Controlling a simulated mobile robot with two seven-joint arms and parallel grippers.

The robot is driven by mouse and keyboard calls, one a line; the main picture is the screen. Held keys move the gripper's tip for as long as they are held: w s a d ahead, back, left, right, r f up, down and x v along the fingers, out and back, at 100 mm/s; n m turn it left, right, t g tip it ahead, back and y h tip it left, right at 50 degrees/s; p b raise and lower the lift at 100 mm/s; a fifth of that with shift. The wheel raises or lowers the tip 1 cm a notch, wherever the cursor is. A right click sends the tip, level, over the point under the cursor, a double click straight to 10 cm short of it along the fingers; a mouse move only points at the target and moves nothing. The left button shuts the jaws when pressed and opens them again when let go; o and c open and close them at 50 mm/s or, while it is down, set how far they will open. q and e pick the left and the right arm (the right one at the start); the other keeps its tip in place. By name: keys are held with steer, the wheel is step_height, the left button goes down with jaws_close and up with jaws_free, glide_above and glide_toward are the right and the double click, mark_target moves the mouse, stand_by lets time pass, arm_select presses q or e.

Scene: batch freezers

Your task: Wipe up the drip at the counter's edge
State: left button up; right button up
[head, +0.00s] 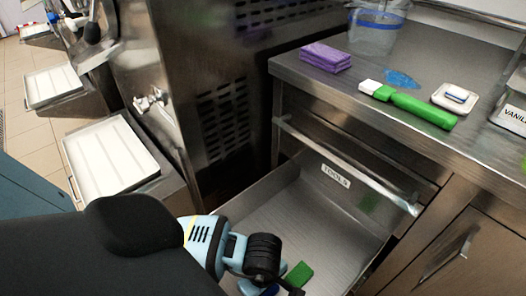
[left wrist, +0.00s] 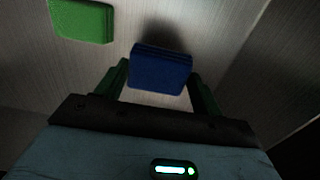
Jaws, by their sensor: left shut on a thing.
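A blue wet-looking patch (head: 400,79), which looks like the drip, lies on the steel counter (head: 335,88). A folded purple cloth (head: 325,57) lies to its left. My left gripper (head: 274,282) is down inside the open drawer (head: 325,215) marked TOOLS. It is shut on a dark blue block-like folded cloth (left wrist: 160,70), held between both fingers in the left wrist view. In the head view only a bit of that blue shows below the gripper. A green piece (head: 299,274) lies on the drawer floor beside the gripper; it also shows in the left wrist view (left wrist: 82,20). My right gripper is not in view.
On the counter are a green-handled tool (head: 424,109) with a white end, a small white dish (head: 454,98), a clear tub (head: 374,35) and a VANILLA container (head: 511,118).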

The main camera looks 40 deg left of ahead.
arm_select(q)
steer(key=shift+o, duration=1.2)
steer(key=shift+c, duration=0.8)
steer(key=shift+w+r, duration=0.1)
steer(key=shift+r, duration=0.05)
steer(key=w+a+r+m, duration=0.1)
steer(key=w+r+m, duration=0.3)
steer(key=r+m, duration=0.4)
steer(key=w+a+r+m, duration=0.1)
steer(key=w+r+m, duration=0.4)
steer(key=r, duration=1.4)
steer(key=m, duration=0.4)
steer(key=shift+w, duration=0.2)
